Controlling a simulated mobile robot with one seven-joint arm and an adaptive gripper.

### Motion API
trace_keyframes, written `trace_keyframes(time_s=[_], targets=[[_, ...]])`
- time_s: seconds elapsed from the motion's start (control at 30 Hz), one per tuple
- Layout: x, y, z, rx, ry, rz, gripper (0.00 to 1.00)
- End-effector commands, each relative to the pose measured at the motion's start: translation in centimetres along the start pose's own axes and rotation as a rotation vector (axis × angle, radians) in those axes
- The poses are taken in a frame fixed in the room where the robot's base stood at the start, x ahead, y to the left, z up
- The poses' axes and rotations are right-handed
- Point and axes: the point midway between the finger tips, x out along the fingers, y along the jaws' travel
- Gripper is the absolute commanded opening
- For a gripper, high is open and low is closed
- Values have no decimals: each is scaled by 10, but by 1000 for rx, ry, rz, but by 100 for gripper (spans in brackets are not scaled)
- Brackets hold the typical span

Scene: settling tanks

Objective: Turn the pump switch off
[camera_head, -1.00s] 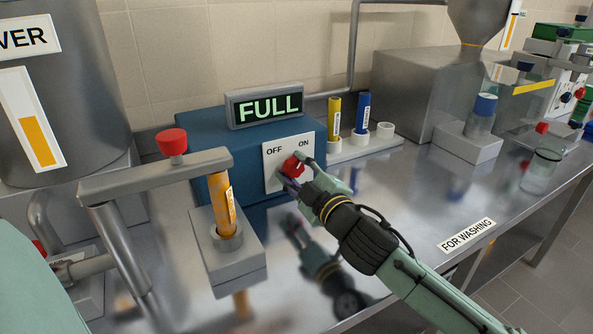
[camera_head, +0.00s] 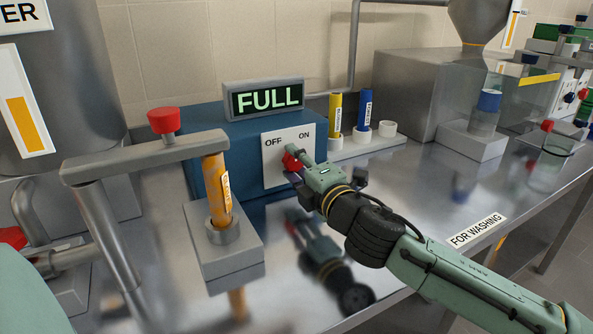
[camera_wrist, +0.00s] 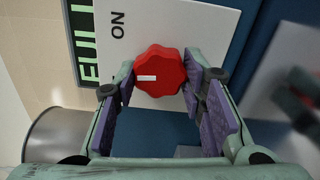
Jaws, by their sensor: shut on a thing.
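The pump switch is a red lobed knob (camera_head: 291,161) on a white panel (camera_head: 271,163) on the front of a blue box (camera_head: 215,135). The panel reads OFF at upper left and ON at upper right. My gripper (camera_head: 296,160) is shut on the knob, partly covering it in the head view. In the wrist view the knob (camera_wrist: 160,71) sits between the two purple-padded fingers (camera_wrist: 163,85). Its white mark points left in that view, toward the panel's top edge, roughly between the labels. OFF is hidden there.
A lit FULL display (camera_head: 264,99) stands on the box. An orange tube (camera_head: 217,190) in a grey block, under a bar with a red cap (camera_head: 164,121), is close on the left. Yellow (camera_head: 335,115) and blue (camera_head: 365,110) tubes stand behind right.

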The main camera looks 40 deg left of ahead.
Motion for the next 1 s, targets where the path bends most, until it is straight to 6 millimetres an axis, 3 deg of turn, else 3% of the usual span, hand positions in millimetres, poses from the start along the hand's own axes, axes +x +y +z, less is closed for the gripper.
trace_keyframes(time_s=[0.5,1.0], targets=[[0,-2,-1,-392,2,-1,9],[0,-2,0,-497,2,0,9]])
